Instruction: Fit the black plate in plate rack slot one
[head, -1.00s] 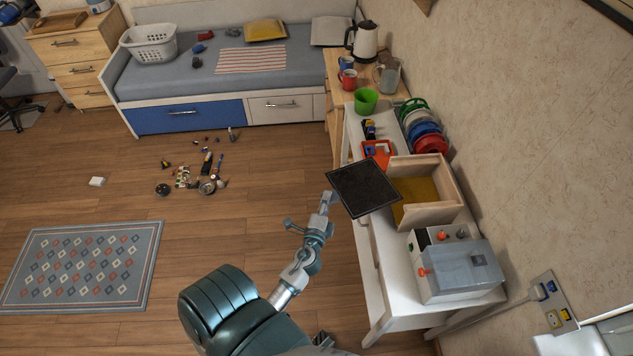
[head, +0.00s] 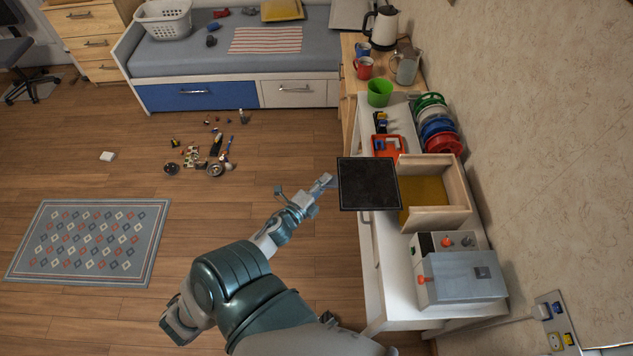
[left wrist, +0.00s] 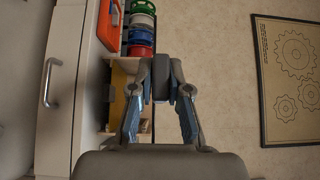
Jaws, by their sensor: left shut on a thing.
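The black plate (head: 370,184) is a dark square sheet, held out over the left edge of the white bench in the head view. My left gripper (head: 326,183) is shut on the plate's left edge. In the left wrist view the plate shows nearly edge-on as a dark block (left wrist: 161,76) between the fingertips (left wrist: 161,90). No part is clearly marked as slot one. An open wooden box (head: 453,186) with a yellow floor stands just right of the plate, partly hidden by it. My right gripper is not in view.
Several coloured spools (head: 438,130) stand behind the box by the wall. An orange tray (head: 388,146) and a green cup (head: 379,93) are farther back. A grey-white machine (head: 462,278) stands in front of the box. Small parts lie on the floor.

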